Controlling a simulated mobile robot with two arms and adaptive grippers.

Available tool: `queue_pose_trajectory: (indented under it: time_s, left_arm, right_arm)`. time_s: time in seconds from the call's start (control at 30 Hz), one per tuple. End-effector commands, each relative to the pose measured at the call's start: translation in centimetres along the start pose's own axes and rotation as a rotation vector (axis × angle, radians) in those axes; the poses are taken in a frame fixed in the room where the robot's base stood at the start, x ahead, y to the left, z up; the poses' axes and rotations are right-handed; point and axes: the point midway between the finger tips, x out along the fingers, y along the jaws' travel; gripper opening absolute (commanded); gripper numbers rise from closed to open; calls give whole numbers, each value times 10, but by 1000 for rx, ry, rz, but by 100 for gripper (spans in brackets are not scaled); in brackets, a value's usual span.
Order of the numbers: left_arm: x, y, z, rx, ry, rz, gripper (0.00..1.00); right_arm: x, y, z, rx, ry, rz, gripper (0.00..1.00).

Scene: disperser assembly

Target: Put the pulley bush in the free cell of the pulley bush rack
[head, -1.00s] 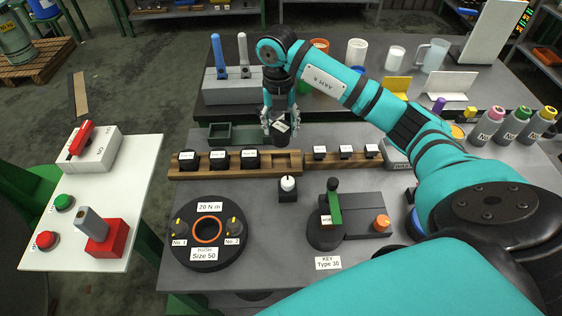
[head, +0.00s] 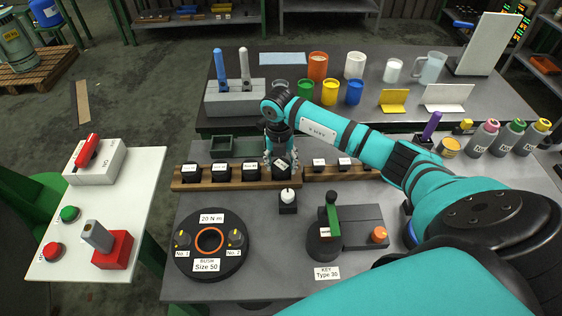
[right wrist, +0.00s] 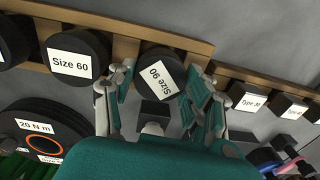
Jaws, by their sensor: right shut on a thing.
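The pulley bush rack (head: 235,184) is a long wooden bar on the near table; several black bushes with white labels, one of them a bush (head: 250,172) in the third place, stand in it. My right gripper (head: 281,164) is shut on a black pulley bush (right wrist: 160,75) with a white size label, turned nearly upside down in the right wrist view. The held bush is at the rack's right-end cell, in line with the others. Whether it touches the cell floor cannot be told. Another bush labelled Size 60 (right wrist: 77,58) is beside it. My left gripper is out of view.
A second wooden rack (head: 340,175) with small labelled keys adjoins on the right. A white-topped knob (head: 287,197) stands just in front of the held bush. A round Size 50 fixture (head: 185,262) and a green-handled device (head: 333,222) are nearer. A green tray (head: 221,146) lies behind the rack.

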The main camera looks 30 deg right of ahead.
Motion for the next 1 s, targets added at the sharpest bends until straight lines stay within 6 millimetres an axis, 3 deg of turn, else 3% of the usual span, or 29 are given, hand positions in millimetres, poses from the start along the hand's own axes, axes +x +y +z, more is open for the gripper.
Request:
queue_pose_trajectory:
  time_s: [0.2,0.23,0.4,0.77,1.0]
  left_arm:
    - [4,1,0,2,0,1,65]
    - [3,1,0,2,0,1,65]
    - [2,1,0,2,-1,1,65]
    - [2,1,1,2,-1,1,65]
    - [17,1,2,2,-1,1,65]
  right_arm:
    - [2,0,1,0,-2,2,0]
    - [3,0,0,0,0,0,54]
    - [2,0,0,0,1,0,74]
    - [-4,0,1,0,-1,2,74]
    - [-46,0,2,-2,-6,3,74]
